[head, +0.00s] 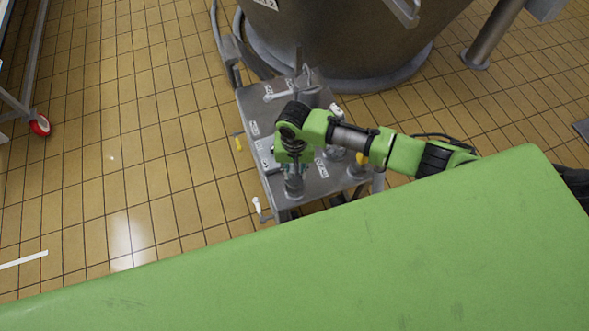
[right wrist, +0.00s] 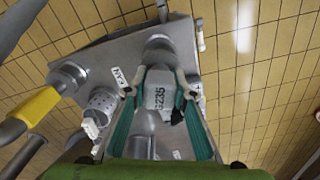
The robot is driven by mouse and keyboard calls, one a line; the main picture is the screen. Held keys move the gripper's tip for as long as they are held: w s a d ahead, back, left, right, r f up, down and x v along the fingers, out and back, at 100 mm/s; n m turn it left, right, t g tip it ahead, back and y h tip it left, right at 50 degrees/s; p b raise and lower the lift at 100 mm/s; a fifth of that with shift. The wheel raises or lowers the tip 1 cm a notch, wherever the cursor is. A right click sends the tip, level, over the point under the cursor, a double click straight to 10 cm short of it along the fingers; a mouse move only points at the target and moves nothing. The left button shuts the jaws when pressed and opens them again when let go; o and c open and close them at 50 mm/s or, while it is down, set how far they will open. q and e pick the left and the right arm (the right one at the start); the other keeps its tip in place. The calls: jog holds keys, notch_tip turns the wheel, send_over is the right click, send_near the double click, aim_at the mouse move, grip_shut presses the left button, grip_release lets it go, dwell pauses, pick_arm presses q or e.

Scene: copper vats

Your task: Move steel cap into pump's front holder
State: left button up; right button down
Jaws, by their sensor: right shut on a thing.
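The steel cap (right wrist: 160,98) is grey and marked "G235" in the right wrist view. My right gripper (right wrist: 160,78) is shut on it, with one teal finger on each side. In the head view my right gripper (head: 294,168) points down over the near part of the grey pump (head: 262,122). A round grey piece (head: 294,188) shows just below the fingers; I cannot tell whether it is the cap or a holder. In the right wrist view a round metal fitting (right wrist: 158,44) lies just past the cap. Contact between them is unclear. My left gripper is not in view.
A yellow-handled valve (right wrist: 36,106) and a perforated cylinder (right wrist: 103,101) stand beside the gripper on the pump. A large vat (head: 345,45) stands behind the pump. A red-wheeled rack (head: 40,125) is at the left. Tiled floor left of the pump is clear.

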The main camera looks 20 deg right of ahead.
jog(key=shift+f+b, duration=1.05)
jog(key=shift+f, duration=1.05)
jog(key=shift+f, duration=0.55)
jog(key=c, duration=1.6)
grip_release()
jog(key=shift+c, duration=0.2)
